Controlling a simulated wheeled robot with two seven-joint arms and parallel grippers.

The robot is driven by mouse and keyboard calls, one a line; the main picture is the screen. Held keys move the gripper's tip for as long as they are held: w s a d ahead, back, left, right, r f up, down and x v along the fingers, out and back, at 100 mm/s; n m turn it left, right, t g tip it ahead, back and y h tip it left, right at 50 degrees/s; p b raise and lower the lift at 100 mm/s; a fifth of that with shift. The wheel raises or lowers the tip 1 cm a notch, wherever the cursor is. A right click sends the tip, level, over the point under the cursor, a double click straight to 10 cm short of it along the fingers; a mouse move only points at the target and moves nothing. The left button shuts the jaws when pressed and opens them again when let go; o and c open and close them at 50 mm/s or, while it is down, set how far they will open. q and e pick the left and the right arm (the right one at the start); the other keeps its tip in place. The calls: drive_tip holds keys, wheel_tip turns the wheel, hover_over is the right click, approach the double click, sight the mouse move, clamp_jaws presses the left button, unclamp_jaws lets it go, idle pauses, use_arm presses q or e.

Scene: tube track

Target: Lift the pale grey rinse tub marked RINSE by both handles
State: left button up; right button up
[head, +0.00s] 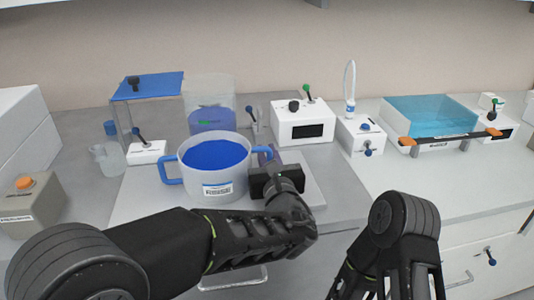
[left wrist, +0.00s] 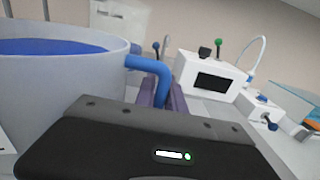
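The pale grey tub (head: 213,178) stands level on a light board and holds blue liquid (head: 215,156). In the left wrist view the purple fingers of my left gripper (left wrist: 163,98) lie either side of the blue right handle (left wrist: 142,63). Whether they press on it is unclear. My right arm is folded at the lower right, its gripper out of view.
Behind the tub stand a clear container with blue liquid (head: 211,121) and a blue-topped stand (head: 148,85). A white device with a dark screen (head: 303,120) is behind my left gripper. A turquoise-topped bath (head: 430,113) stands right. The counter's right front is clear.

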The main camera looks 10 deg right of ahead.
use_arm(q)
drive_tip(key=o, duration=0.5)
drive_tip(key=shift+c, duration=0.2)
drive_tip(key=shift+s, duration=0.1)
drive_tip(key=s, duration=0.7)
drive_tip(key=shift+s, duration=0.3)
